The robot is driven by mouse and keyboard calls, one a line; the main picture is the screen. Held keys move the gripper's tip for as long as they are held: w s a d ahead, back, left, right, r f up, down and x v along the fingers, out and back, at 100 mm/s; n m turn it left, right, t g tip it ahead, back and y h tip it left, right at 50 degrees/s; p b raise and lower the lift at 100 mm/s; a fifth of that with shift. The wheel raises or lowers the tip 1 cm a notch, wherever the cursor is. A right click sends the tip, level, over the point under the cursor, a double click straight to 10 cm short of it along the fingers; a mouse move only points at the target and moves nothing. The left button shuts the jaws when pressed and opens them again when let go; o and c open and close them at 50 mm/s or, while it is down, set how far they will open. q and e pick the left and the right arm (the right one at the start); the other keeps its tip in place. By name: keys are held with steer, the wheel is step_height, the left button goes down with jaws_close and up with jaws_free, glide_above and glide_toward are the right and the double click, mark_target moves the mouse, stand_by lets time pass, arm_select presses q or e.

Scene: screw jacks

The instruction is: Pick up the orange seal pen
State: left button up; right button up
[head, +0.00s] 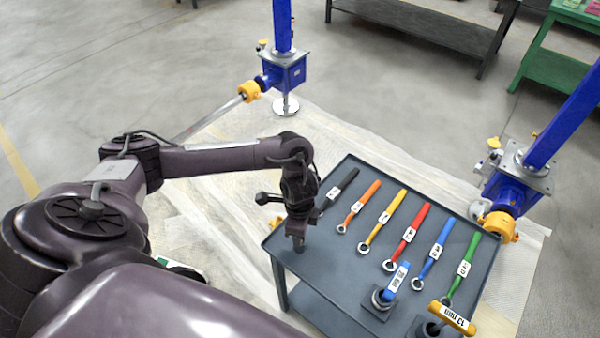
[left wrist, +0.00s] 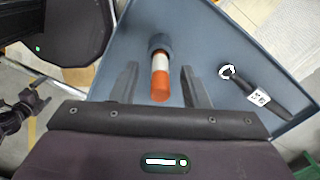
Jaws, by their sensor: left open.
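The orange seal pen (left wrist: 160,75) shows in the left wrist view. It has an orange end and a white band, and its other end is in a dark round holder (left wrist: 160,43) on the tray. My left gripper (left wrist: 161,90) is open, with one finger on each side of the pen and visible gaps between. In the head view my left gripper (head: 298,238) points down over the left part of the grey cart (head: 330,285), and it hides the pen there. My right gripper is not in view.
Several coloured ring-ended tools, including an orange one (head: 360,205) and a black one (head: 338,190), lie on the cart. A blue labelled piece (head: 397,281) and a yellow T-handle (head: 452,318) stand in holders near the front. Blue screw jacks (head: 288,72) stand beyond.

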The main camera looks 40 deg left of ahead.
arm_select(q)
steer(key=shift+f, duration=1.25)
steer(key=c, duration=0.9)
jaws_close()
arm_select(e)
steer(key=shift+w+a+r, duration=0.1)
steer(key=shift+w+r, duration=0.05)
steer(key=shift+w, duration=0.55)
arm_select(q)
steer(key=shift+r, duration=0.1)
